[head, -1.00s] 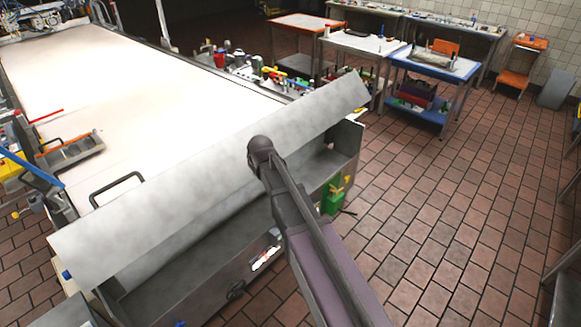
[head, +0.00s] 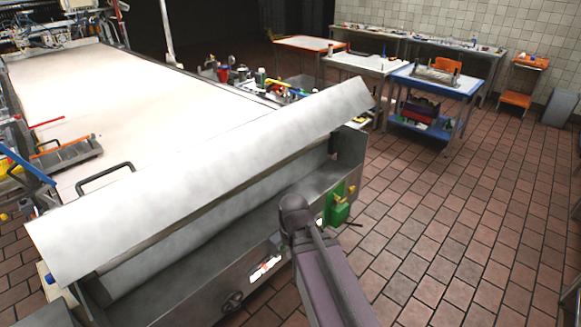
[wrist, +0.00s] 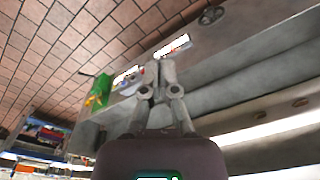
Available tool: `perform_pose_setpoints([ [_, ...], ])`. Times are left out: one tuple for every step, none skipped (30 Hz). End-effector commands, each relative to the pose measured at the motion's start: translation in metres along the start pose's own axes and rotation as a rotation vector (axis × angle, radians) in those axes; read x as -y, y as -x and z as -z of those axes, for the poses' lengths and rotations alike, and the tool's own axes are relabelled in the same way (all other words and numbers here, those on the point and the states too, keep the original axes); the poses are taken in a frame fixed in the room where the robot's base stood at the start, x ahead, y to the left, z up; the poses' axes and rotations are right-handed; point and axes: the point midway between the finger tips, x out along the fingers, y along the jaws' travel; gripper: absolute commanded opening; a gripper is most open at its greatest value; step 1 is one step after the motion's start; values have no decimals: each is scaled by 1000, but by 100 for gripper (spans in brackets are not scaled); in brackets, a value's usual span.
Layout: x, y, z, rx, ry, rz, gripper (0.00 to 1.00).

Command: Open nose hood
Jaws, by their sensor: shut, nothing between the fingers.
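The nose hood (head: 200,175) is a long grey sheet-metal panel across the near end of the machine in the head view. It stands raised and tilted, with an open gap beneath it showing the inside of the grey housing (head: 185,285). My arm's end stands in front of the housing, below the hood's lower edge and apart from it. It hides my fingers in the head view. In the wrist view my gripper (wrist: 157,68) is shut and empty, with the housing's grey front behind its fingertips.
A green part (head: 338,207) sits at the housing's right end. A white conveyor bed (head: 130,90) runs back behind the hood. A blue-topped table (head: 435,85) and other worktables stand at the back right. The tiled floor (head: 450,220) at the right is clear.

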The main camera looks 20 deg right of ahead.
Motion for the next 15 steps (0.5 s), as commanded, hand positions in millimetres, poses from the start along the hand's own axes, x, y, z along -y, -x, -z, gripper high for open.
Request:
perform_pose_setpoints([
  [-1, -9, 2, -14, -20, 5, 0],
  [-2, -11, 4, -24, -32, 9, 0],
  [-2, -14, 9, -42, -51, 14, 0],
  [-2, -17, 13, -57, -64, 19, 0],
  [-2, -20, 17, -73, -78, 24, 0],
  [-2, -23, 23, -96, -98, 33, 0],
  [-2, -26, 28, -114, -113, 40, 0],
  [-1, -29, 34, -135, -130, 48, 0],
  [-1, -33, 41, -162, -152, 58, 0],
  [-1, -36, 46, -184, -170, 66, 0],
  [0, -39, 53, -208, -190, 77, 0],
  [1, -44, 62, -241, -218, 92, 0],
  [2, -47, 69, -268, -241, 105, 0],
  [2, -51, 77, -297, -265, 119, 0],
  [3, -56, 88, -337, -301, 141, 0],
])
